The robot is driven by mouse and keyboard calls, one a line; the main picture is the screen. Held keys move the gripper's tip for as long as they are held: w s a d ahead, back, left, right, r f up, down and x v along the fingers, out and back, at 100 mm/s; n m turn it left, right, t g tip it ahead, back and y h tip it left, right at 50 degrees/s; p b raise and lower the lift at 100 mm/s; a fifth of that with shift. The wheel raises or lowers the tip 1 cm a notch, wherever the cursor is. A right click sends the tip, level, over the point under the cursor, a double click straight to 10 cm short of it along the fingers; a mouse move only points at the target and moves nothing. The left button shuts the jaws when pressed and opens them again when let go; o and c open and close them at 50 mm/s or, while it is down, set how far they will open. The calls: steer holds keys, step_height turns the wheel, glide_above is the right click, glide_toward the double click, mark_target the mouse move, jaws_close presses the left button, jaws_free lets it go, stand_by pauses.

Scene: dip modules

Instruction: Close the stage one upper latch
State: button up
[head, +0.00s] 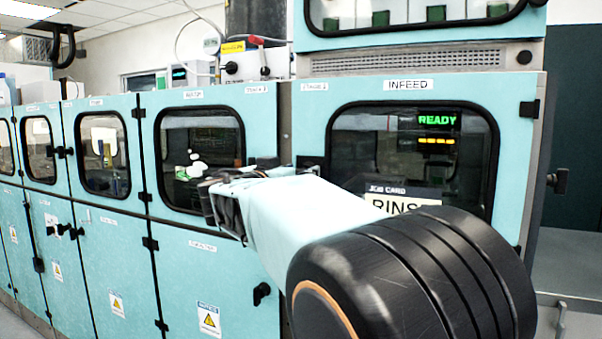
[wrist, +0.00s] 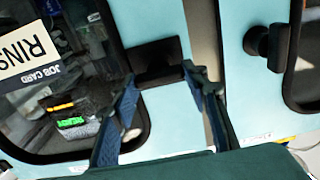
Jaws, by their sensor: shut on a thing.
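In the wrist view, which is turned about upside down, a black latch (wrist: 158,58) sits at the edge of the pale blue infeed door, beside its window. My gripper (wrist: 162,75) has its two blue-padded fingers on either side of this latch, shut on it. In the head view my gripper (head: 225,203) reaches the cabinet front left of the infeed window, and my arm hides much of the latch (head: 311,163). A second black latch (wrist: 263,42) is on the neighbouring door, across the seam. The small stage labels are too blurred to read surely.
The infeed window (head: 350,140) shows a green READY display (head: 437,120) and a RINS... job card (head: 400,190), partly covered by my arm. More windowed doors (head: 100,150) run to the left. Lower doors (head: 225,260) have black handles and hinges sticking out.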

steer(key=shift+a+f+n+b, duration=0.1)
steer(key=shift+n+b, duration=0.9)
steer(key=shift+n, duration=3.5)
steer(key=shift+a+f+n+b, duration=0.1)
steer(key=shift+n+b, duration=0.85)
steer(key=shift+n, duration=3.55)
steer(key=o, duration=1.2)
steer(key=shift+c, duration=0.2)
steer(key=v, duration=1.2)
steer(key=shift+r, duration=0.1)
